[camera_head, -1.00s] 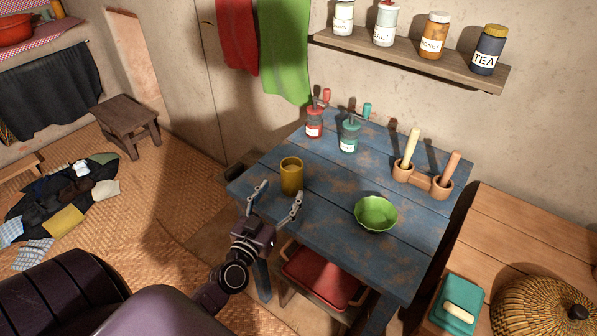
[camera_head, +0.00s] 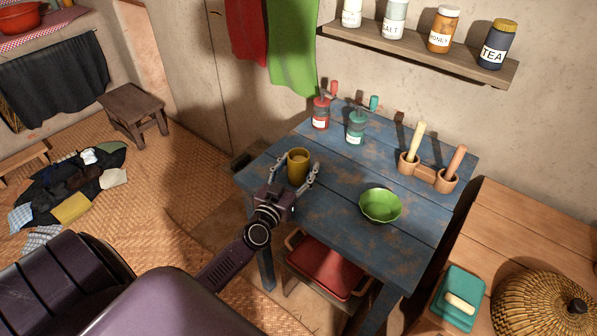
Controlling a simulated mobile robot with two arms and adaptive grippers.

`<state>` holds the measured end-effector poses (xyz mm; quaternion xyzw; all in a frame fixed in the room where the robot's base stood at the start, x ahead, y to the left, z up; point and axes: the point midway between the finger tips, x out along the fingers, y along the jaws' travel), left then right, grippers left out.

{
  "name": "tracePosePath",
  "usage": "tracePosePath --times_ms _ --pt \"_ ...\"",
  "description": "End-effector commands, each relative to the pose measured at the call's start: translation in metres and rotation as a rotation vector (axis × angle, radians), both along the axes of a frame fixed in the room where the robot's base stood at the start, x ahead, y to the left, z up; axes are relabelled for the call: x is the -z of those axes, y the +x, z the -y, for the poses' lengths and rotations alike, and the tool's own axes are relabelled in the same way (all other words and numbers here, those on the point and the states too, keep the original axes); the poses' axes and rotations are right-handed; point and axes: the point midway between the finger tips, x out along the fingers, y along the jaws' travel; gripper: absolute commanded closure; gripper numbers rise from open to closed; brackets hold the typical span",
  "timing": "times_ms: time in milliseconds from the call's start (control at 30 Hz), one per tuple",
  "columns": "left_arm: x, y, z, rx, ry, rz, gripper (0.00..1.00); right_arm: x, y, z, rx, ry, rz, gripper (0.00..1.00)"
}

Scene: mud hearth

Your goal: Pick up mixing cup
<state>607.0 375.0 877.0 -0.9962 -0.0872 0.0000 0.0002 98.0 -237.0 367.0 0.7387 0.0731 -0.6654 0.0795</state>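The mixing cup looks to be the mustard-yellow cup (camera_head: 298,166), which stands upright near the left end of the blue table (camera_head: 330,210). My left gripper (camera_head: 295,172) reaches in from the front with its fingers spread, one on each side of the cup. I cannot tell whether the fingers touch it. The gripper body hides the table just in front of the cup. My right gripper is not in view.
A green bowl (camera_head: 380,205) stands right of the cup. A red grinder (camera_head: 321,113) and a teal grinder (camera_head: 356,127) stand behind it. A double wooden holder (camera_head: 428,172) with two pestle-like sticks is at the right. A shelf (camera_head: 420,55) with jars hangs above.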

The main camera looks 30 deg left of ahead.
Motion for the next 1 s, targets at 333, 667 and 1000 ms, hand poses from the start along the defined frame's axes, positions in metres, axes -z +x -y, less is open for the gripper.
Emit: tracePosePath --times_ms 333,667,1000 --pt "0.000 0.000 0.000 0.000 0.000 0.000 0.84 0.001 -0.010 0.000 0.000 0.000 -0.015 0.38" --pt "-0.004 0.000 0.000 -0.001 -0.001 0.002 0.85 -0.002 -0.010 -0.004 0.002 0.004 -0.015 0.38" --pt "-0.049 0.000 0.001 -0.002 -0.004 0.004 0.85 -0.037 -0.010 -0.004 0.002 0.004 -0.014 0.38"
